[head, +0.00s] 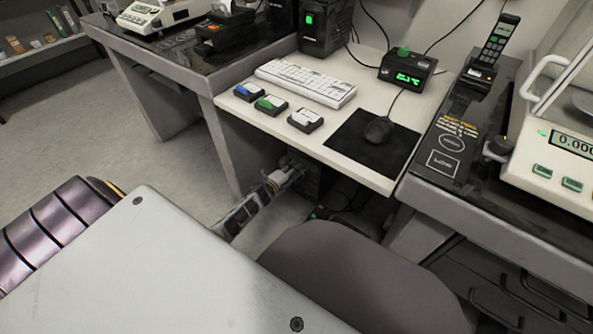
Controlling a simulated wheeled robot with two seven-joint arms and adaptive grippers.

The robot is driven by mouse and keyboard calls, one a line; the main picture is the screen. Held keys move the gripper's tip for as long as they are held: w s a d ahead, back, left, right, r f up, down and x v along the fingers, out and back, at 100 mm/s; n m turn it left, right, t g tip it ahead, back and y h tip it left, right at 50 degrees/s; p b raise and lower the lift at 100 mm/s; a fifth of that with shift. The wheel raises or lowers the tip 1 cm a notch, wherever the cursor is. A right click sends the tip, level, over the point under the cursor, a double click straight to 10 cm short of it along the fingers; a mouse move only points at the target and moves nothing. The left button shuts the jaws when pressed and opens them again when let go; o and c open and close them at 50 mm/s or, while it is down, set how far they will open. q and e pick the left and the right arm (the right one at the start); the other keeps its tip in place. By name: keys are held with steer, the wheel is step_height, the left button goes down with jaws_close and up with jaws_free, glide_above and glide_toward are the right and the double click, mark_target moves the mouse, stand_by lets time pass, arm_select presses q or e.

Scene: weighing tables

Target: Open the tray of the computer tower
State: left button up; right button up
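A dark box (311,188), which looks like the computer tower, stands in shadow under the white desk. Only part of it shows, and I cannot make out its tray. My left arm reaches in from the lower left, and my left gripper (292,170) is under the desk's front edge, at the dark box. I cannot tell whether it touches the box. Its fingers are small and shaded, so their opening is unclear. My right gripper is not in view.
The white desk (345,150) holds a keyboard (305,82), small boxes, a mouse (379,130) on a black pad and a black unit (325,28) with a green light. A chair (365,280) stands in front. Weighing tables flank the desk. Open floor lies at left.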

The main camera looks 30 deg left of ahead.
arm_select(q)
steer(key=shift+b+x, duration=0.4)
steer(key=shift+x, duration=0.65)
steer(key=shift+w, duration=0.1)
jaws_close()
